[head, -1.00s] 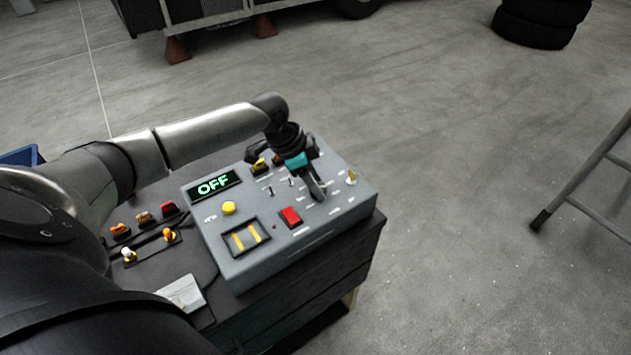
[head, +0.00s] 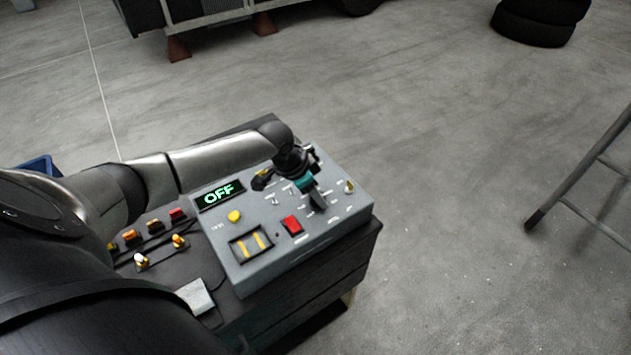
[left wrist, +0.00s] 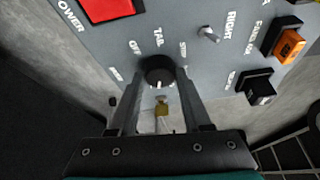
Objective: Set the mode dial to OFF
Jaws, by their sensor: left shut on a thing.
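The grey control box (head: 270,262) stands on a dark cabinet, and its green display (head: 219,195) reads OFF. My left gripper (head: 317,202) reaches down over the right part of the panel, beyond the red switch (head: 291,225). In the left wrist view, its two fingers (left wrist: 160,95) are shut on the black mode dial (left wrist: 158,70), one finger on each side. Labels OFF, TAIL and STOP are printed around the dial. A pale mark shows on the dial, but its exact pointing is hard to tell. My right gripper is out of view.
A yellow button (head: 234,216) and a striped panel (head: 251,243) are on the box. Several coloured connectors (head: 142,260) lie on the cabinet to the left. A ladder (head: 575,180) stands at the right, with stacked tyres (head: 533,28) behind. The floor between is clear.

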